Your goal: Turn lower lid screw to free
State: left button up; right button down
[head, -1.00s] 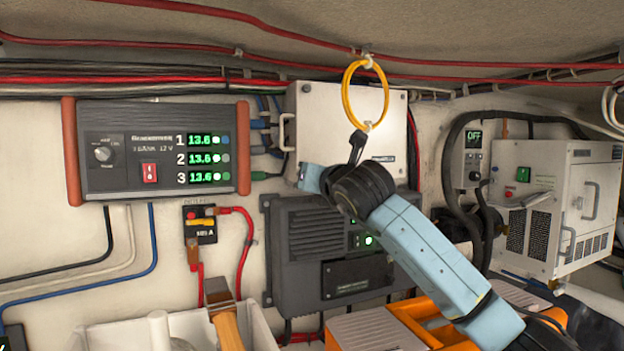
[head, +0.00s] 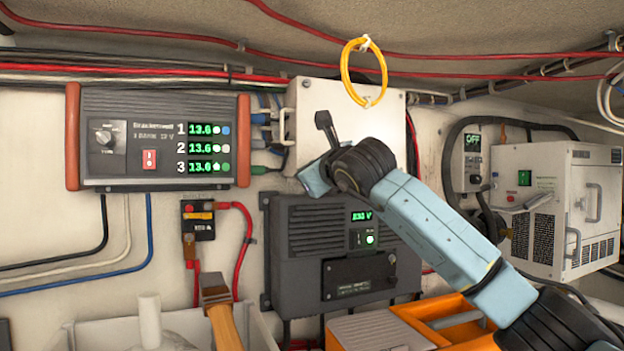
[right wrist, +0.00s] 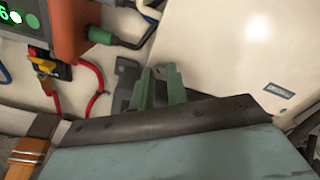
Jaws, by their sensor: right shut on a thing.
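The cream-white box with its flat lid (head: 340,105) is on the wall in the middle of the head view, with a handle on its left side. In the right wrist view the lid (right wrist: 225,50) fills the upper right. My right gripper (head: 312,177) is at the lid's lower left corner. Its greenish fingers (right wrist: 161,78) show in the right wrist view, close together against the lid's edge. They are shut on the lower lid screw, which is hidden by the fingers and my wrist. My left gripper is not in view.
A yellow ring (head: 363,72) hangs in front of the lid's top. A three-channel charger (head: 158,140) is left of the box, with cables between. A dark grey unit (head: 310,245) sits right below. An orange crate (head: 450,315) and a pale bin (head: 95,332) stand lower down.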

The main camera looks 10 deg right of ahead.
jog(key=shift+n+b, duration=0.8)
jog(key=shift+n, duration=3.4)
jog(key=c, duration=1.4)
grip_release()
jog(key=shift+o, duration=0.2)
jog(key=shift+s, duration=0.15)
